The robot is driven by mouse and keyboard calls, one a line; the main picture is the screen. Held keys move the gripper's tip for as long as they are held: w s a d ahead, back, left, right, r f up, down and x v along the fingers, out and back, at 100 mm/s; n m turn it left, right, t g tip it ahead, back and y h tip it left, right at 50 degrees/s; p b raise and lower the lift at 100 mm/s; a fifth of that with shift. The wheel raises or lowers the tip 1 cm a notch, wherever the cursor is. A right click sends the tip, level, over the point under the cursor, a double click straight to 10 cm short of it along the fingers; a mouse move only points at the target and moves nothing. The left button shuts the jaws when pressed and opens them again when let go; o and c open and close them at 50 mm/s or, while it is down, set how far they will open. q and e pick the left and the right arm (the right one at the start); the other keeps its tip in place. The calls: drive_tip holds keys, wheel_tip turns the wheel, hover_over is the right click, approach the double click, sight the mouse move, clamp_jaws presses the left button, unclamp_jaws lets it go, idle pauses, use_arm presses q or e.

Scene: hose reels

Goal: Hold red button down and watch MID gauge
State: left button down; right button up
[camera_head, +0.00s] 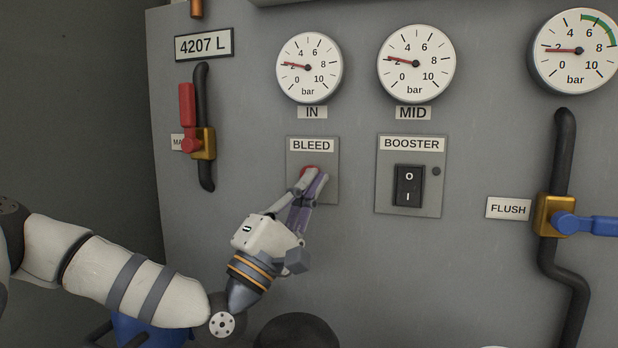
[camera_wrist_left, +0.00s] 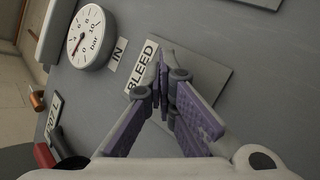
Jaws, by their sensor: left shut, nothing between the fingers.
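The red button (camera_head: 309,169) sits on the BLEED plate (camera_head: 328,190), partly covered by my left gripper (camera_head: 314,176). My left gripper is shut and empty, with its fingertips at the button. I cannot tell whether the button is pressed in. In the left wrist view the shut fingers (camera_wrist_left: 165,75) hide the button and cover part of the BLEED plate (camera_wrist_left: 196,72). The MID gauge (camera_head: 430,75) is a white dial right of the IN gauge. Its red needle points left, near the 2 bar mark. My right gripper is not in view.
The IN gauge (camera_head: 320,78) also reads near 2. Right of the button is the BOOSTER rocker switch (camera_head: 409,186). A red-handled valve (camera_head: 204,143) is at left, and a blue-handled FLUSH valve (camera_head: 548,214) at right. The panel between them is flat.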

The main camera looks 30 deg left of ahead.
use_arm(q)
drive_tip(key=shift+s+d+p, duration=0.25)
drive_tip(key=shift+s+p, duration=0.05)
drive_tip(key=shift+s, duration=0.55)
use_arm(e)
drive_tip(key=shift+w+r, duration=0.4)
use_arm(q)
drive_tip(key=shift+h, duration=0.3)
drive_tip(key=s, duration=0.2)
drive_tip(key=s+d+p, duration=0.1)
drive_tip(key=s, duration=0.2)
drive_tip(key=shift+p, duration=0.3)
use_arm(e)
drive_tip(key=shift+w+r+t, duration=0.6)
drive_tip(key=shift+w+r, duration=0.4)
